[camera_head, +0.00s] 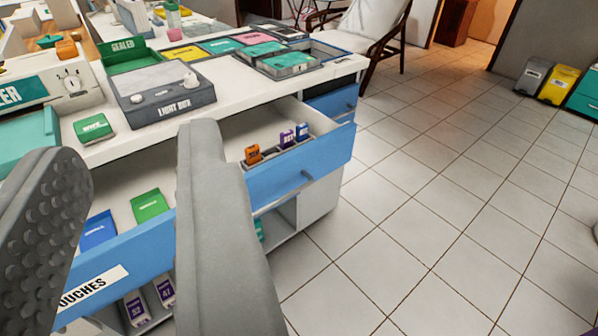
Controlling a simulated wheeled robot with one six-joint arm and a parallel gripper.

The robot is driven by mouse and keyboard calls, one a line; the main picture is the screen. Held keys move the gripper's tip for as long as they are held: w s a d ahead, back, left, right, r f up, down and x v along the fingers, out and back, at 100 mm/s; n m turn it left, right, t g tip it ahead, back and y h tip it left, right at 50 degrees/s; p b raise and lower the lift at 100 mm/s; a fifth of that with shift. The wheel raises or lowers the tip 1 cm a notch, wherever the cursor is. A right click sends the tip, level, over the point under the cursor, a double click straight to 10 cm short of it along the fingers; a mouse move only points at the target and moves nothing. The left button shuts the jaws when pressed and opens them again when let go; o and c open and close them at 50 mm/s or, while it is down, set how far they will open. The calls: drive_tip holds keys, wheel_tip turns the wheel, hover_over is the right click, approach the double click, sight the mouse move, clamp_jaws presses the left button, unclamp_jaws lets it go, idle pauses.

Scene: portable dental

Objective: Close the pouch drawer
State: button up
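The pouch drawer stands open at the lower left, its blue front (146,247) bearing a white label (90,287) that partly reads "OUCHES". A blue pouch (97,231) and a green pouch (149,205) lie inside. My gripper (130,148) is open and empty, its fingers spread in front of the drawer. The left finger hides the drawer's left part and the right finger hides a middle stretch. Right of that finger, an open blue front (335,150) with a bar handle (292,191) shows. I cannot tell whether both fronts are one drawer.
The white counter (235,105) above carries a light box (160,95), a green box (94,128) and coloured trays. Small orange, purple and blue items (287,138) sit in the right-hand open part. Another blue drawer (335,103) is behind. Tiled floor (440,200) is clear at right.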

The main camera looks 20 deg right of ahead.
drive_tip(key=w+d+f, duration=0.1)
drive_tip(key=w, duration=0.1)
drive_tip(key=w+d+f+m+g+h, duration=0.1)
drive_tip(key=w, duration=0.1)
drive_tip(key=w+d+m+g, duration=0.1)
drive_tip(key=w, duration=0.2)
drive_tip(key=shift+f, duration=0.4)
clamp_jaws()
drive_tip(key=w+d+f+m+g+h, duration=0.1)
drive_tip(key=w+d+f+m+g, duration=0.25)
drive_tip(key=w+d+f, duration=0.5)
drive_tip(key=m+g, duration=0.5)
drive_tip(key=m, duration=0.2)
approach(335, 163)
wheel_tip(335, 163, down, 3)
drive_tip(key=s+d, duration=0.2)
drive_tip(key=shift+w+a+f, duration=0.1)
drive_tip(key=shift+w+a, duration=0.15)
drive_tip(key=shift+w, duration=0.5)
drive_tip(key=shift+w+a+f, duration=0.1)
drive_tip(key=shift+w+a, duration=0.15)
drive_tip(key=shift+w, duration=0.5)
drive_tip(key=shift+w+a+f, duration=0.1)
drive_tip(key=shift+w+a, duration=0.2)
drive_tip(key=shift+w, duration=0.4)
